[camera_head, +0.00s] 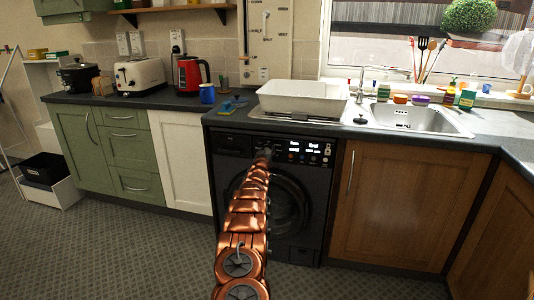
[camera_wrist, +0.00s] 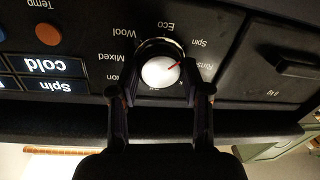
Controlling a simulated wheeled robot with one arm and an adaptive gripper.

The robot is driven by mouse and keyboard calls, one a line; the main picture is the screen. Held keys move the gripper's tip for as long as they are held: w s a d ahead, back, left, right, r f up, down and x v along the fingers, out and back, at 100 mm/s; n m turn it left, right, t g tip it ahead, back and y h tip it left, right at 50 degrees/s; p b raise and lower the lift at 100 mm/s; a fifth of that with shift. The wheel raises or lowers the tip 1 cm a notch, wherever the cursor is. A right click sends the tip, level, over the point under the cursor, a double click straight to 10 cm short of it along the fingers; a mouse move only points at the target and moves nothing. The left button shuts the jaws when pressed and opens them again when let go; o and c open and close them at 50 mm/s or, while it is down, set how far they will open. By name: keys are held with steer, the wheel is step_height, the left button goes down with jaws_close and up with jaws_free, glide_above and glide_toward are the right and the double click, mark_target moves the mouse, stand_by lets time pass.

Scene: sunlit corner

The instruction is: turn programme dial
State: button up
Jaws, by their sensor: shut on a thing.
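The programme dial (camera_wrist: 160,72) is a round knob with a pale face and a red pointer mark. The wrist view shows it upside down, with the pointer towards the upper right, between the Spin label and a partly readable label below it. Eco, Wool and Mixed are also printed around it. My gripper (camera_wrist: 160,93) has one finger on each side of the dial and is shut on it. In the head view my copper arm reaches to the panel of the black washing machine (camera_head: 318,215), and my gripper (camera_head: 264,155) hides the dial there.
The lit display (camera_wrist: 45,75) reads cold and Spin, beside an orange round button (camera_wrist: 47,34). A drawer front (camera_wrist: 285,65) is on the dial's other side. Above the machine, a white basin (camera_head: 302,98) stands on the worktop. The floor (camera_head: 370,285) in front is clear.

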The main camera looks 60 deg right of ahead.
steer(key=shift+c, duration=0.6)
